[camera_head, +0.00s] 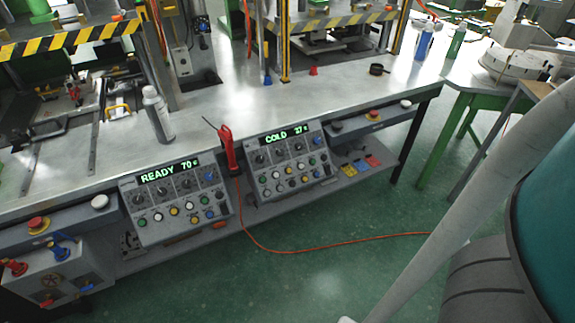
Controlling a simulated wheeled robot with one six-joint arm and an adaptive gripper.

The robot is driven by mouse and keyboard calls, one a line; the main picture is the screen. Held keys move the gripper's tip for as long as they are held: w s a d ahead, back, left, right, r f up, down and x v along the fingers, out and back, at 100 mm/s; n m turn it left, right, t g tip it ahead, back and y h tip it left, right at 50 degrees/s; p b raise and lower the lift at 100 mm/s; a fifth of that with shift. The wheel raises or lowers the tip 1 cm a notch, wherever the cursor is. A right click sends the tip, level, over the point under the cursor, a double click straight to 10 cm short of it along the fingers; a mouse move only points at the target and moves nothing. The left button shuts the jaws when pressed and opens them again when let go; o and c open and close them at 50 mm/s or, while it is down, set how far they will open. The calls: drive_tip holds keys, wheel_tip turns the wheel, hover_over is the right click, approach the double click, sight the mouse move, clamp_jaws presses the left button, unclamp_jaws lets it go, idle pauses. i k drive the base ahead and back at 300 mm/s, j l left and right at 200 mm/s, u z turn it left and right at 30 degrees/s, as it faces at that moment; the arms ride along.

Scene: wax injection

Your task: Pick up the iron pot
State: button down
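No thing in view is clearly an iron pot. A small dark round object (378,69) lies on the metal workbench (330,95) toward its right end; it is too small to tell whether it is a pot or a ring. My gripper is not in view, so what it holds cannot be seen.
A spray can (158,114) stands on the bench at left. A red-handled tool (228,150) hangs at the front edge, its red cord (330,243) crossing the green floor. Control panels (175,195) face the front. A pale pole (465,200) and a teal body (550,220) block the right.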

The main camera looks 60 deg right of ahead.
sight(380, 71)
drive_tip(key=z, duration=1.95)
drive_tip(key=i+j+u, duration=0.1)
drive_tip(key=j, duration=0.15)
drive_tip(key=i+j+u, duration=0.15)
drive_tip(key=j, duration=0.1)
